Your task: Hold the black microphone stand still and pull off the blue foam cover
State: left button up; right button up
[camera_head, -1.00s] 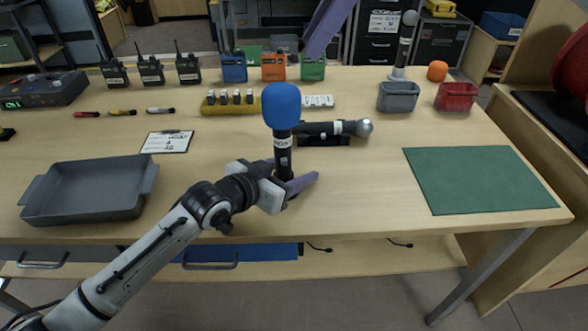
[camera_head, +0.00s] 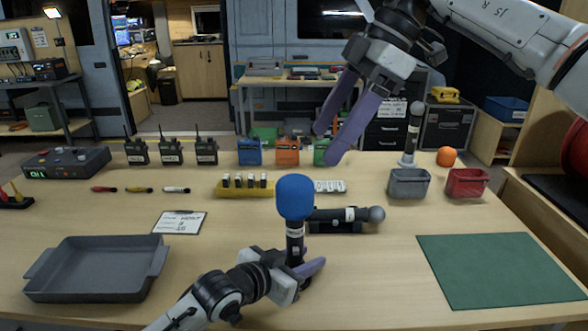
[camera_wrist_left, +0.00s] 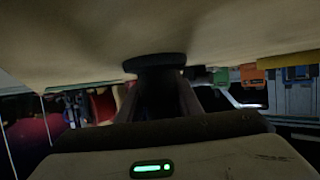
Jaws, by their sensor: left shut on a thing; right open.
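The black microphone stand (camera_head: 294,239) stands upright on the table in the head view. The round blue foam cover (camera_head: 295,197) sits on its top. My left gripper (camera_head: 304,265) is shut on the lower part of the stand, with the foam free above it. The left wrist view shows the stand's dark round base (camera_wrist_left: 155,63) against the table, just past my fingers; the foam does not show there. My right gripper (camera_head: 328,142) is open and empty, fingers pointing down, above and a little right of the foam in the picture.
A second microphone (camera_head: 345,215) lies in a black cradle just right of the stand. A grey tray (camera_head: 95,291) is at left, a green mat (camera_head: 505,270) at right. Behind are a yellow rack (camera_head: 246,190), a grey bin (camera_head: 408,184) and a red bin (camera_head: 466,182).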

jog(key=a+n+h, duration=0.1)
jog(key=n, duration=0.6)
jog(key=m+t+h, duration=0.4)
jog(key=m+h, duration=0.1)
jog(key=m, duration=2.4)
send_near(294, 182)
jog(key=shift+n+t, duration=0.3)
jog(key=x, duration=1.2)
jog(key=shift+s+f, duration=0.15)
jog(key=shift+f, duration=0.1)
